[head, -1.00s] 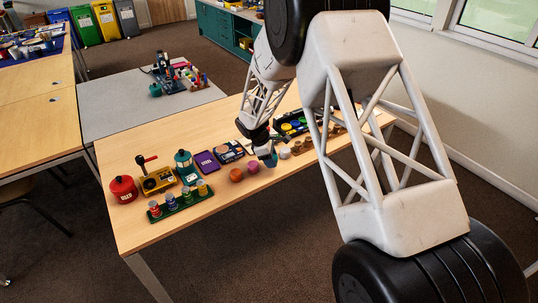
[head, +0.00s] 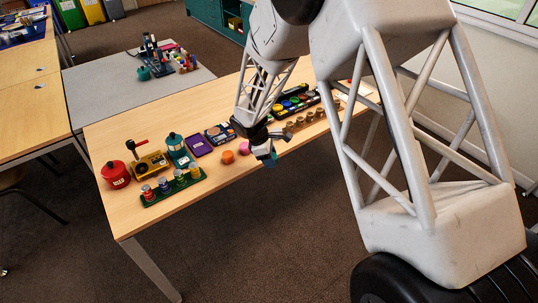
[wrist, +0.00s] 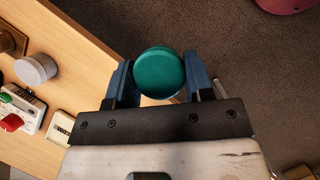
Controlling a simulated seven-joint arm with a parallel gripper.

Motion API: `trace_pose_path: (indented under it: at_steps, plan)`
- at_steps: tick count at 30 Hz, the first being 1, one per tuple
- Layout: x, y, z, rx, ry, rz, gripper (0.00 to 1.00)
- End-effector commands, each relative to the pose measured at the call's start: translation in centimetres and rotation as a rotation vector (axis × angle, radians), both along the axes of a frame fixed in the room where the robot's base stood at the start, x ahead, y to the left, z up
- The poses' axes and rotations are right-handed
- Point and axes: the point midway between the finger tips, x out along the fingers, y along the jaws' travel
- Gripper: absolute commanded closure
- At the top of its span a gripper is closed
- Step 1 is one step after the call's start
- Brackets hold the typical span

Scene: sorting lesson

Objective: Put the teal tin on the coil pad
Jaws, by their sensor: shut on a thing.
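The teal tin (wrist: 160,73) is a round, flat-topped tin held between the two blue fingers of my gripper (wrist: 160,85) in the wrist view. My gripper is shut on its sides. In the head view my gripper (head: 268,160) hangs at the front edge of the table, to the right of a pink ball; the tin is too small there to tell from the blue fingers. A dark blue pad with orange-brown marks (head: 219,133) lies further back on the table, right of a purple book; it may be the coil pad, but I cannot tell.

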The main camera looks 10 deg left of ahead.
Motion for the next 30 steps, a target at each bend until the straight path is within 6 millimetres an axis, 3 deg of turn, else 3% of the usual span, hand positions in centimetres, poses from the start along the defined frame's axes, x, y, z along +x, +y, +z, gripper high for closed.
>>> trace_pose_path:
  at_steps: [20,26,30]
  plan:
    - [0.0,0.1,0.0,0.0,-0.001,0.004,0.8]
    - [0.5,1.8,0.2,-0.004,-0.003,0.051,0.8]
    - [1.3,4.4,0.7,-0.011,-0.008,0.129,0.8]
